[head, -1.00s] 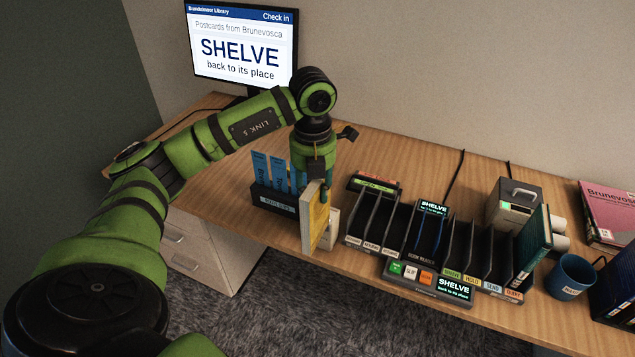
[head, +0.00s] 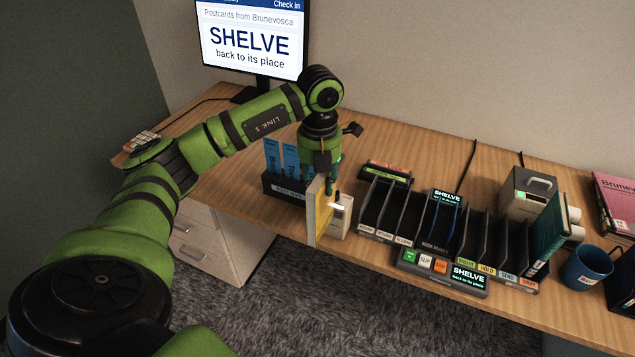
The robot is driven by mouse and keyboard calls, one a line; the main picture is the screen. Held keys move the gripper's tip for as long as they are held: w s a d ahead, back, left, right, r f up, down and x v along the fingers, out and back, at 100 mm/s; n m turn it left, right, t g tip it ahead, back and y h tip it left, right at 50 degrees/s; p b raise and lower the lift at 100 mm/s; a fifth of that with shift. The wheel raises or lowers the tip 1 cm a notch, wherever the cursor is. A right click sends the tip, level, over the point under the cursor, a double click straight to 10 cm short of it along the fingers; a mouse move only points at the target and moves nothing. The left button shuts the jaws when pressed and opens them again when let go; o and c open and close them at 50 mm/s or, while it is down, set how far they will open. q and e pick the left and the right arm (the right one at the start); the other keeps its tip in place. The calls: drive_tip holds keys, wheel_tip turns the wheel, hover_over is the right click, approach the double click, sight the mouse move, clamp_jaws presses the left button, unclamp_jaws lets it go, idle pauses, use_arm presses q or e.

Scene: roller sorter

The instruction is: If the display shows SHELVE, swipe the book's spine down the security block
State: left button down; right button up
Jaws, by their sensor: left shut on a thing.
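The display (head: 250,40) reads SHELVE, back to its place, for Postcards from Brunevosca. Small screens on the sorter (head: 468,277) also read SHELVE. My left gripper (head: 325,185) is shut on a yellow book (head: 319,212), held upright near the table's front edge. The small pale block (head: 342,216), seemingly the security block, stands right beside the book, partly hidden by it; a bright light shows at its top. I cannot tell whether book and block touch. My right gripper is not in view.
A dark holder (head: 283,187) with blue slips stands left of the book.

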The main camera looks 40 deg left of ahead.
use_arm(q)
drive_tip(key=shift+w+f+b, duration=0.25)
drive_tip(key=shift+f+b, duration=0.15)
drive_tip(key=shift+f, duration=0.3)
drive_tip(key=shift+f+b, duration=0.85)
drive_tip(key=shift+f, duration=0.35)
drive_tip(key=shift+f+b, duration=0.85)
drive_tip(key=shift+f, duration=0.3)
drive_tip(key=shift+f+b, duration=0.65)
drive_tip(key=shift+f, duration=0.3)
drive_tip(key=shift+s, duration=0.2)
